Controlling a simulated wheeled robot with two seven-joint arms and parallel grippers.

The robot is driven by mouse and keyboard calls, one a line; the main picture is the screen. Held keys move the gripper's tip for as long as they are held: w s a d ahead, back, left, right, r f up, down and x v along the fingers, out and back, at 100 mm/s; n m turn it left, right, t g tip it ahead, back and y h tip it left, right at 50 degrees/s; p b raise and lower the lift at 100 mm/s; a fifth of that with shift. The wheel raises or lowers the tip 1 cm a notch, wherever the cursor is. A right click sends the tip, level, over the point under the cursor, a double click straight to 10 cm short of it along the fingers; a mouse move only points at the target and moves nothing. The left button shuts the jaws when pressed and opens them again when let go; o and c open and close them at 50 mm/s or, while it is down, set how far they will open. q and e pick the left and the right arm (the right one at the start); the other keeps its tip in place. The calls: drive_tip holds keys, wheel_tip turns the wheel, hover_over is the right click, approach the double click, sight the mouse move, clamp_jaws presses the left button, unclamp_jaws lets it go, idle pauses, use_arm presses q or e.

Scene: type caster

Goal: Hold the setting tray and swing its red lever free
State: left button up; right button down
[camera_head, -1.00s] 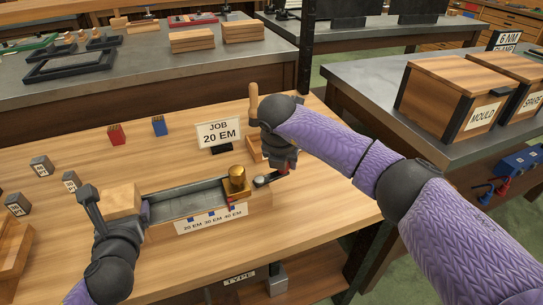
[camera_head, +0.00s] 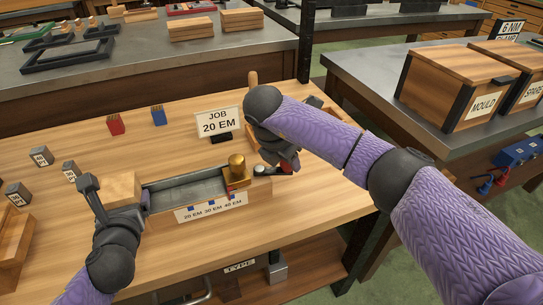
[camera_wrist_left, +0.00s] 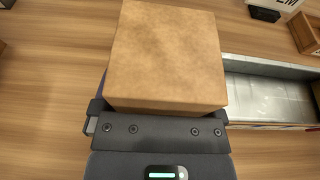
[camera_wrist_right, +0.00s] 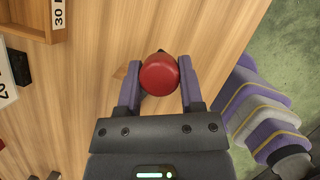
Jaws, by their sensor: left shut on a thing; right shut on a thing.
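The setting tray (camera_head: 258,194) is a long wooden tray with a grey metal channel, lying on the bench in the head view. A brass block (camera_head: 236,172) sits at its right end, beside a dark lever (camera_head: 272,171) with a red knob (camera_wrist_right: 160,74). My left gripper (camera_head: 122,214) is shut at the tray's left end, at the pale wooden block (camera_wrist_left: 166,60), which hides its fingertips in the left wrist view. My right gripper (camera_head: 284,160) is shut on the red knob, with one finger on each side of it.
A "JOB 20 EM" sign (camera_head: 218,123) stands behind the tray. Red (camera_head: 116,124) and blue (camera_head: 158,115) small blocks stand at the back left, with several grey labelled blocks (camera_head: 41,156) at the far left. The bench edge is close on the right.

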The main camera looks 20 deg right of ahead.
drive_tip(key=shift+d, duration=0.1)
drive_tip(key=shift+c, duration=1.1)
unclamp_jaws()
drive_tip(key=v, duration=1.2)
